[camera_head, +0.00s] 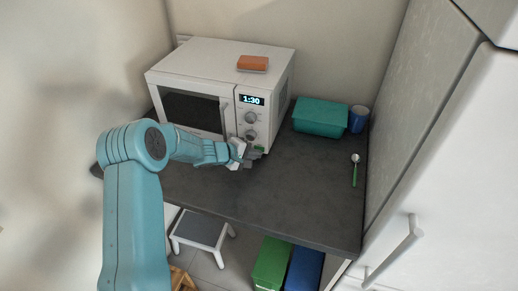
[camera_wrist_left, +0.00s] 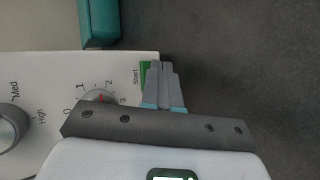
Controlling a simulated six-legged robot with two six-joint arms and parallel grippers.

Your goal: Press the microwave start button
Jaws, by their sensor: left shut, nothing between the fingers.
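The white microwave (camera_head: 189,106) stands on the dark counter, its display (camera_head: 252,100) reading 1:30 above two knobs. The green start button (camera_head: 259,148) is at the bottom of its control panel. In the left wrist view the green button (camera_wrist_left: 144,74) shows beside the word "Start", partly hidden by my fingers. My left gripper (camera_head: 252,157) is shut and empty, its fingertips at the button. It also shows in the left wrist view (camera_wrist_left: 161,72). I cannot tell whether the fingertips touch the button. My right gripper is not in view.
An orange sponge-like block (camera_head: 253,63) lies on the microwave. A teal bin (camera_head: 320,118), a blue cup (camera_head: 358,119) and a green-handled spoon (camera_head: 355,170) are on the counter's right. A stool (camera_head: 200,230) and green and blue boxes (camera_head: 271,263) are below. The counter's middle (camera_head: 290,187) is clear.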

